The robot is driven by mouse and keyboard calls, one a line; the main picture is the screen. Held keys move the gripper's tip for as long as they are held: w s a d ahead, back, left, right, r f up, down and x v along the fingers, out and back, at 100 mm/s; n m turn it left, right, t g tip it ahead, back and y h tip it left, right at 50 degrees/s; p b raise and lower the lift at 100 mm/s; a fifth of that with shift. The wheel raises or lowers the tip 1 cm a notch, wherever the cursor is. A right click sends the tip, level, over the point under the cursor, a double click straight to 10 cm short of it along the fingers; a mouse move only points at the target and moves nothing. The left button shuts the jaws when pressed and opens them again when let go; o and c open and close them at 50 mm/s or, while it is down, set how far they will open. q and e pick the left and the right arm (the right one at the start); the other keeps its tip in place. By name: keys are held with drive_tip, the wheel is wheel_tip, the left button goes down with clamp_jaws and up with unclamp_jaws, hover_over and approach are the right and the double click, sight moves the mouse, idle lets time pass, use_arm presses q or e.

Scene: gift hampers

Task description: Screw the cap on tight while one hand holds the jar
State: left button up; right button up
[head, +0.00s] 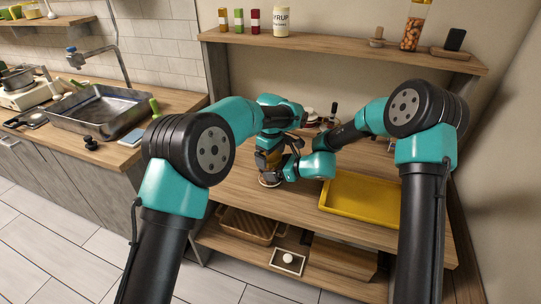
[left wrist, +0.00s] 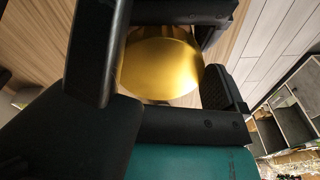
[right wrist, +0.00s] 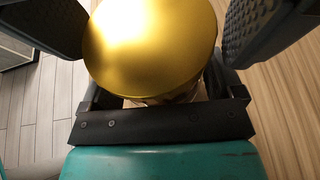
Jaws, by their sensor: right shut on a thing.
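The jar (head: 269,181) stands on the wooden worktop and is mostly hidden by my grippers in the head view. Its wide gold cap (right wrist: 150,40) sits over the jar mouth and fills the middle of the right wrist view. A strip of the jar's clear side (right wrist: 170,98) shows under it. My right gripper (right wrist: 155,30) is shut on the jar, with a dark finger on each side. My left gripper (left wrist: 165,60) is open, its fingers on either side of the gold cap (left wrist: 160,68). I cannot tell whether they touch it, or how tightly the cap sits.
A yellow tray (head: 362,207) lies to the right on the worktop. Several small items are partly hidden behind my grippers. A shelf (head: 340,54) with jars runs above. A basket (head: 250,226) sits on the lower shelf. A metal sink tray (head: 98,112) stands at left.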

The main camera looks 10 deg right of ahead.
use_arm(q)
drive_tip(key=shift+r, duration=2.25)
drive_tip(key=shift+r+n, duration=1.7)
drive_tip(key=shift+r, duration=0.05)
drive_tip(key=shift+f, duration=0.1)
drive_tip(key=shift+f, duration=3.95)
drive_tip(key=shift+c, duration=0.3)
